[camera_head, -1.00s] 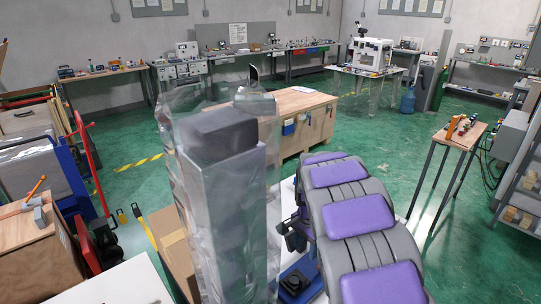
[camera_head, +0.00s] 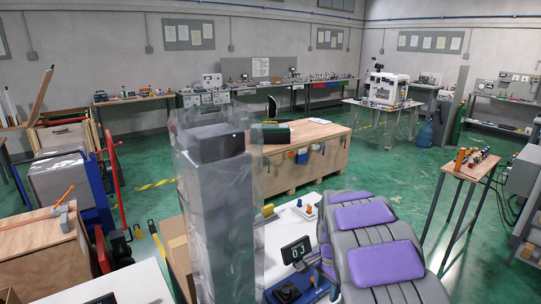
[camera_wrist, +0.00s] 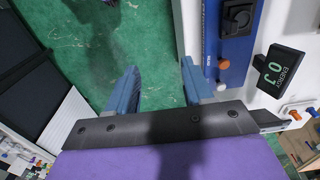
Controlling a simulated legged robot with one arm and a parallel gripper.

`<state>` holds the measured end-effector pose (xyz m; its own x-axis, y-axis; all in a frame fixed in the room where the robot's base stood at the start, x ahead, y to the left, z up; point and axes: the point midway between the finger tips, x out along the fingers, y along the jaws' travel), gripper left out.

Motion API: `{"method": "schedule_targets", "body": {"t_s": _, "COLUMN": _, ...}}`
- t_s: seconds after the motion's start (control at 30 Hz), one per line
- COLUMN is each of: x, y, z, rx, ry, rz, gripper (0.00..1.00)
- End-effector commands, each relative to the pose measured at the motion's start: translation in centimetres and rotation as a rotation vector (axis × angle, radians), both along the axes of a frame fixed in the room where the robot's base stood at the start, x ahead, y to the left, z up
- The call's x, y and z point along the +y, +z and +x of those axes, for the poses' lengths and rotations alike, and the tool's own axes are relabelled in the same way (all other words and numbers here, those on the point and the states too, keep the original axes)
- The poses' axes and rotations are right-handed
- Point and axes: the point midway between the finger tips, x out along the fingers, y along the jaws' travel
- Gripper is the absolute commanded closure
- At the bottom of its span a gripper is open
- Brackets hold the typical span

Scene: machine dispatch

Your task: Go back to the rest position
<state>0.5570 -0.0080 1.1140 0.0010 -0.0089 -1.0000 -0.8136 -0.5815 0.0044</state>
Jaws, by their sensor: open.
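My gripper (camera_wrist: 158,72) shows in the wrist view as two blue fingers. They stand apart with nothing between them. Green floor (camera_wrist: 145,35) lies behind the gap. Right of the fingers is a white table (camera_wrist: 268,92) with a blue base that carries a black knob unit (camera_wrist: 238,16). A black display (camera_wrist: 281,70) reading "ENERGY 0J" stands on this table. In the head view the display (camera_head: 297,250) and the blue base are at the lower middle. My gripper cannot be made out in the head view.
A red hand truck (camera_head: 112,170) and a wooden crate (camera_head: 45,255) are at left. A small wooden table (camera_head: 465,172) is at right.

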Motion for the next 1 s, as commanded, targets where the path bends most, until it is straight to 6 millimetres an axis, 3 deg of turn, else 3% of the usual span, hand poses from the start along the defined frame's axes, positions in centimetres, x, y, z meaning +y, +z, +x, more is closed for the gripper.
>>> {"method": "schedule_targets", "body": {"t_s": 0.37, "x": -0.5, "y": 2.6, "z": -3.8, "rx": 0.012, "ry": 0.078, "rz": -0.008, "gripper": 0.49}}
{"method": "schedule_targets", "body": {"t_s": 0.57, "x": -0.5, "y": 4.3, "z": -7.2, "rx": 0.027, "ry": 0.151, "rz": -0.012, "gripper": 0.49}}
{"method": "schedule_targets", "body": {"t_s": 0.67, "x": -0.5, "y": 5.4, "z": -9.9, "rx": 0.039, "ry": 0.207, "rz": -0.011, "gripper": 0.49}}
{"method": "schedule_targets", "body": {"t_s": 1.0, "x": 0.0, "y": 8.3, "z": -21.8, "rx": 0.086, "ry": 0.481, "rz": 0.016, "gripper": 0.49}}
